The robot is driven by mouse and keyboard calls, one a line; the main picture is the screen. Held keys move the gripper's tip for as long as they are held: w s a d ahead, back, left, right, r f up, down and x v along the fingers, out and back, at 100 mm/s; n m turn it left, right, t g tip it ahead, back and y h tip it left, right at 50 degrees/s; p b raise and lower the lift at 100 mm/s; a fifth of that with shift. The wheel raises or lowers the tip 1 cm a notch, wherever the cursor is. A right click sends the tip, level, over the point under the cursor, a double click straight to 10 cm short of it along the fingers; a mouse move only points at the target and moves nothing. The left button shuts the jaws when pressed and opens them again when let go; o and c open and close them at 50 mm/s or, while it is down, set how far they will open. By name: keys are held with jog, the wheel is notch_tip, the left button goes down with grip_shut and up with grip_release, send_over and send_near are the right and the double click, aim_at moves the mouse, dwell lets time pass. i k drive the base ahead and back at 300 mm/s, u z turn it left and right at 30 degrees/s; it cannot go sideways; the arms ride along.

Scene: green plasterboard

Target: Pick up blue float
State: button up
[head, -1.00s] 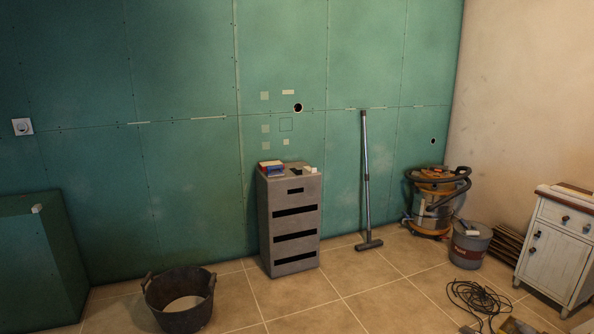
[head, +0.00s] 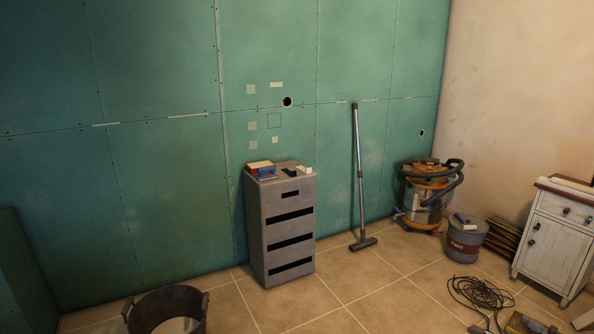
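A small blue item (head: 266,172), which looks like the blue float, lies on top of the grey cabinet (head: 279,232) near its left front edge. A reddish and pale block (head: 259,165) sits against it, just behind. A black item (head: 289,171) and a small white block (head: 304,169) lie to its right on the same top. The blue item is small here, so its exact shape is hard to tell. My gripper is not in view.
A black bucket (head: 168,311) stands on the floor at front left. A vacuum wand (head: 360,180) leans on the wall right of the cabinet. A vacuum cleaner (head: 428,195), grey bucket (head: 466,240), cable coil (head: 480,293) and white cabinet (head: 553,245) fill the right. Tiled floor before the grey cabinet is clear.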

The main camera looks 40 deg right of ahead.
aim_at(261, 177)
jog(key=z, duration=0.4)
jog(key=i, duration=0.75)
jog(key=z, duration=0.65)
jog(key=i, duration=0.7)
jog(key=z, duration=0.35)
